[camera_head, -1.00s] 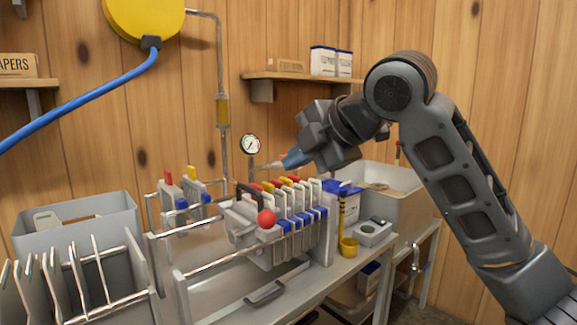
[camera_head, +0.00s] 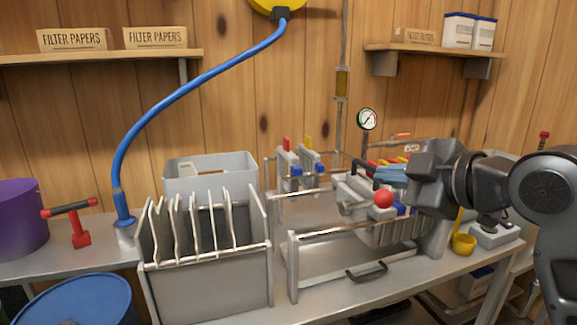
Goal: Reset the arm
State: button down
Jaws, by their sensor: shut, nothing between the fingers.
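My gripper (camera_head: 380,172) is at the right of the picture, at the end of my dark grey arm. I cannot tell whether there is a gap between the gripper and the plates. The red ball knob (camera_head: 384,198) of the press shows just below the fingers. My gripper and wrist hide part of the plate row.
A grey rack (camera_head: 205,285) with several upright plates stands left of the press, before a grey bin (camera_head: 210,172). A blue hose (camera_head: 180,92) curves down to the bench. Shelves are above.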

jog(key=s+a+f+m+t+h+p, duration=0.1)
jog(key=s+f+m+t+h+p, duration=0.3)
jog(key=s+f+m, duration=1.35)
jog(key=s+d+g+h, duration=0.1)
jog(key=s+d, duration=0.2)
jog(key=s, duration=1.1)
jog(key=s+d+f+n+g+h, duration=0.1)
jog(key=s+d, duration=0.2)
jog(key=s, duration=1.2)
jog(key=shift+h, duration=0.4)
jog(key=shift+s, duration=0.1)
